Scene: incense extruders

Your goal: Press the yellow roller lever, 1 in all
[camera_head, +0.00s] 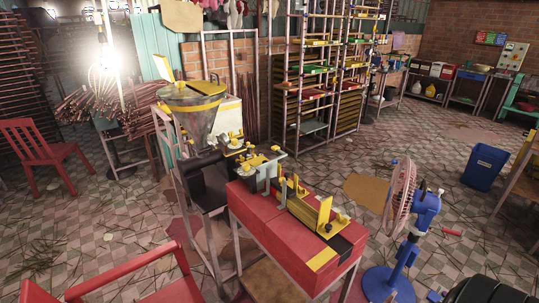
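An extruder machine with a steel hopper (196,120) with a yellow rim stands left of centre. A red bench (290,235) adjoins it in front and to the right. Several yellow parts sit on the machine and bench. They include a thin upright yellow piece (283,192) near the bench's back end and a larger upright yellow plate (324,212) near its front end. I cannot tell for sure which one is the roller lever, or whether it is pressed. Neither of my grippers is in view.
A blue fan (404,225) stands close to the bench's right side. Red chairs (38,152) are at the left and the bottom left. A blue bin (485,166) stands at the right. Tiled floor with scattered sticks is open between bin and fan.

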